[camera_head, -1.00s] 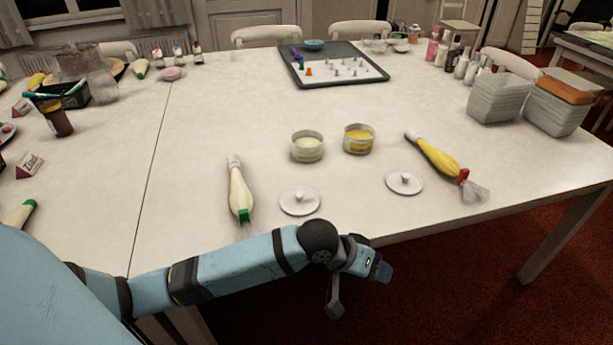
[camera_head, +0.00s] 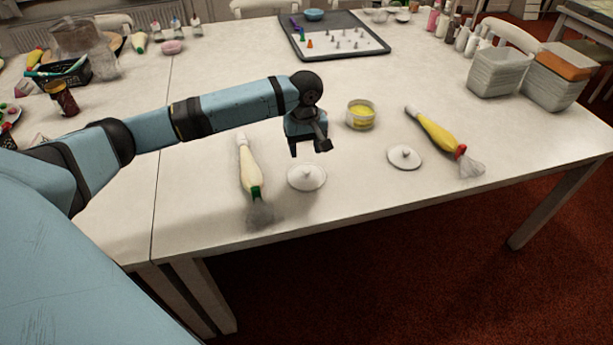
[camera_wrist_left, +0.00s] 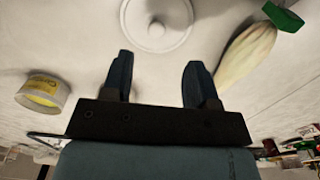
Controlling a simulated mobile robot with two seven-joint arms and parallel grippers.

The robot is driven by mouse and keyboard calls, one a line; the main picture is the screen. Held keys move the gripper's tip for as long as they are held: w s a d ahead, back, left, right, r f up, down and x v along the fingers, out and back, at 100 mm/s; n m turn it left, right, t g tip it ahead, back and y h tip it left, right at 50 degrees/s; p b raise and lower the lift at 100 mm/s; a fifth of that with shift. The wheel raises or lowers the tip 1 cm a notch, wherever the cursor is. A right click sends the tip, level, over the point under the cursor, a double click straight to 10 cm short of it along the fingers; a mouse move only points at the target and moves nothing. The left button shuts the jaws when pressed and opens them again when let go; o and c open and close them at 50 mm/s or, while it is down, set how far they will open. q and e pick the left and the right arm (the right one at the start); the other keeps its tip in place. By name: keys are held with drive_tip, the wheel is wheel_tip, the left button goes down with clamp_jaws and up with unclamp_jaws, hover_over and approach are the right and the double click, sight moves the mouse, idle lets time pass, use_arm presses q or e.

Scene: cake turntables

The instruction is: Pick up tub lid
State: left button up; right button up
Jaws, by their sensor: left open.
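Two round white tub lids with small knobs lie flat on the table. The left lid (camera_head: 306,178) is just below my left gripper (camera_head: 311,150) in the head view, and the right lid (camera_head: 404,158) lies further right. My left gripper is open and empty above the table. In the left wrist view, a lid (camera_wrist_left: 156,22) lies beyond the two spread fingers (camera_wrist_left: 158,80), not between them. An open tub with yellow content (camera_head: 361,114) stands behind the lids. The other tub is hidden behind my left arm in the head view. My right gripper is not in view.
A pale piping bag (camera_head: 250,170) lies left of the left lid, and a yellow piping bag (camera_head: 438,136) lies right of the right lid. A dark tray (camera_head: 290,50) with nozzles is at the back. White containers (camera_head: 498,73) stand at the right. The table front is mostly clear.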

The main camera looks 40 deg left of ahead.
sight(306, 170)
use_arm(q)
drive_tip(key=f, duration=0.2)
drive_tip(key=f+b, duration=0.1)
drive_tip(key=f, duration=0.5)
drive_tip(key=shift+w+b, duration=0.25)
drive_tip(key=shift+b, duration=0.1)
drive_tip(key=shift+r, duration=0.1)
drive_tip(key=c, duration=1)
